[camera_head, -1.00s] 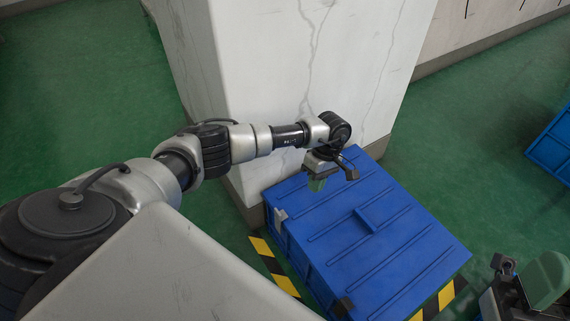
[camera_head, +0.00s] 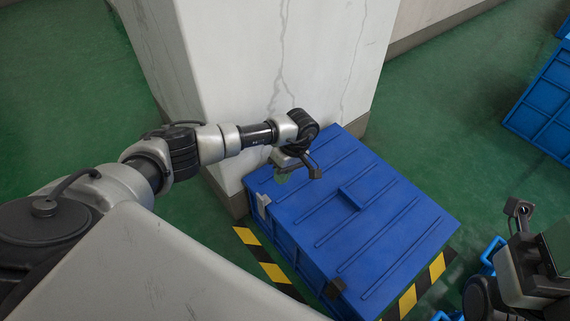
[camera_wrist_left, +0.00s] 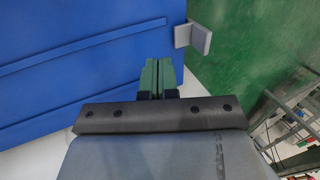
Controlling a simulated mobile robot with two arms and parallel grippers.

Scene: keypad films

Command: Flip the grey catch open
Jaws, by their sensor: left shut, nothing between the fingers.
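The grey catch (camera_head: 263,204) is a small plate at the left edge of the blue box's lid (camera_head: 395,215), near its back left corner. In the left wrist view the catch (camera_wrist_left: 199,38) sticks out past the lid's edge as a bent tab. My left gripper (camera_head: 282,178) is over the lid, just behind the catch. Its green fingers (camera_wrist_left: 158,76) are shut and empty, and in the wrist view they are apart from the catch. My right gripper (camera_head: 556,246) is partly in view at the lower right; its fingers do not show clearly.
A raised handle (camera_head: 350,198) is mid-lid. A white cracked pillar (camera_head: 270,70) stands close behind the box. Striped floor tape (camera_head: 262,257) runs beside it. Another blue crate (camera_head: 545,105) is at right.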

